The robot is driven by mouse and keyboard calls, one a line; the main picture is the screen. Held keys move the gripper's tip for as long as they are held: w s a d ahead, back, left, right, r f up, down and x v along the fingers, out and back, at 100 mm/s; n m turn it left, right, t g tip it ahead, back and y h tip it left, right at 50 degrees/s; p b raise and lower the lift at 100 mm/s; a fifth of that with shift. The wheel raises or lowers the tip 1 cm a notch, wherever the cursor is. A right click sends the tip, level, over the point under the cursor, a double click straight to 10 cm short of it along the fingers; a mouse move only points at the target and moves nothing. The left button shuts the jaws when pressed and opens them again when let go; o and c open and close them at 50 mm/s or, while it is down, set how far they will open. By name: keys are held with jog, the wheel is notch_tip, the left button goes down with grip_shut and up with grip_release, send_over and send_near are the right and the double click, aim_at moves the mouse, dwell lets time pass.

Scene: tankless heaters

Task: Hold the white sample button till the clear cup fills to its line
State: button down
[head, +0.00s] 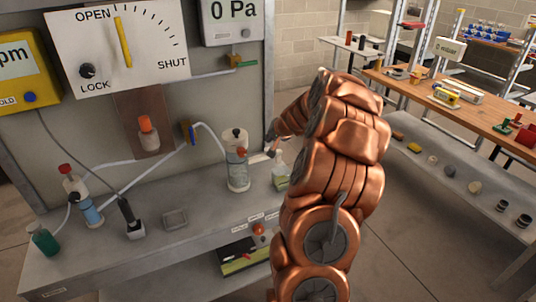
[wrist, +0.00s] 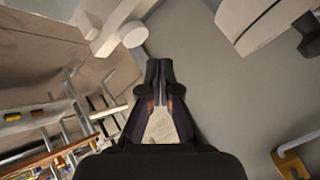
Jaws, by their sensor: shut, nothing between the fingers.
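My gripper (wrist: 159,68) is shut and empty in the wrist view, its dark fingertips together in front of the grey panel. A white round knob (wrist: 133,35), possibly the sample button, shows just beyond and left of the fingertips, with a visible gap. In the head view my copper arm hides most of the gripper at the panel's right edge. A clear cylindrical vessel (head: 237,165) with a dark top and red mark stands on the ledge left of the arm. I cannot tell whether it is the task's cup, or its fill level.
A small bottle (head: 279,166) stands close to my wrist. The dial board (head: 118,45), yellow meter (head: 27,68) and 0 Pa display (head: 233,20) are on the panel. A wooden bench (head: 470,112) is at right. Open floor (head: 420,240) lies right of my arm.

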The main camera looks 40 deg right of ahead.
jog(key=shift+f+b, duration=0.4)
jog(key=shift+f, duration=0.4)
jog(key=shift+f, duration=0.1)
dwell(0.8)
jog(key=shift+f+b, duration=0.35)
jog(key=shift+b, duration=0.15)
jog(key=shift+f+b, duration=0.45)
jog(key=shift+f, duration=0.1)
dwell(0.8)
jog(key=shift+r, duration=0.15)
dwell(2.5)
jog(key=shift+r+p, duration=0.45)
jog(key=shift+r, duration=0.4)
jog(key=shift+r+p, duration=1.25)
jog(key=shift+r, duration=1.3)
